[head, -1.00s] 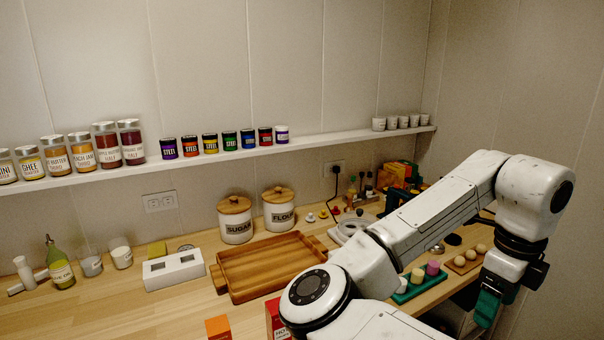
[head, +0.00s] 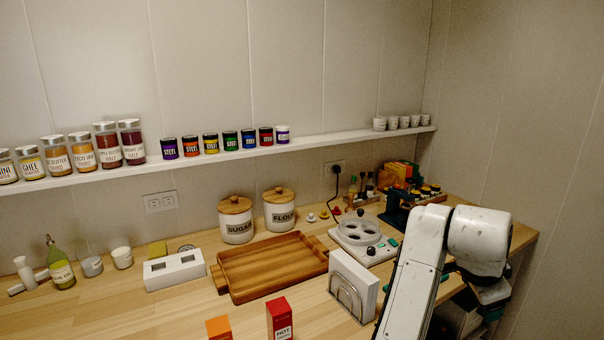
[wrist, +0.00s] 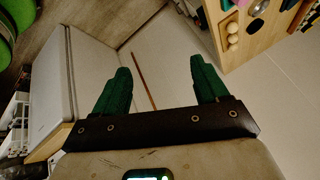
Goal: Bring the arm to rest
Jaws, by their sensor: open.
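My white arm stands at the lower right of the head view, folded over the right end of the counter (head: 120,307). My gripper shows in the wrist view (wrist: 160,80), with two green fingers spread wide apart and nothing between them. In the head view the gripper is mostly hidden at the lower right, with only some green and dark parts showing under the wrist.
The counter holds a wooden tray (head: 228,284), a napkin holder (head: 352,283), a white appliance (head: 366,255), a red box (head: 280,318) and sugar (head: 236,222) and flour (head: 279,211) canisters. A shelf (head: 310,145) carries jars and cups. Pale balls (wrist: 233,40) show near the counter edge.

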